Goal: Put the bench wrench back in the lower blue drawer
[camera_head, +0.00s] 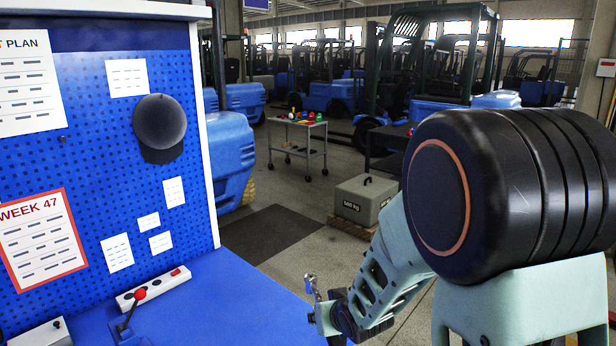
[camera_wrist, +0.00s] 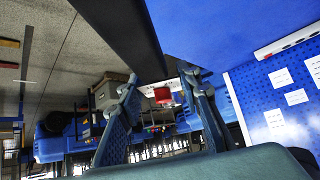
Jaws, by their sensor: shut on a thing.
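My gripper (camera_head: 318,304) is just off the right edge of the blue bench (camera_head: 243,300), low in the head view. In the wrist view my gripper (camera_wrist: 161,86) has a small red piece (camera_wrist: 163,95) between its two fingers, and it is shut on it. I cannot tell whether this piece is part of the bench wrench; no full wrench shape shows. The bench also shows in the wrist view (camera_wrist: 215,30), with a dark band (camera_wrist: 122,35) along its side. No blue drawer can be made out in either view.
A blue pegboard (camera_head: 90,130) stands at the back of the bench. A grey weight block (camera_head: 364,198) and a small trolley (camera_head: 298,140) stand on the floor beyond.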

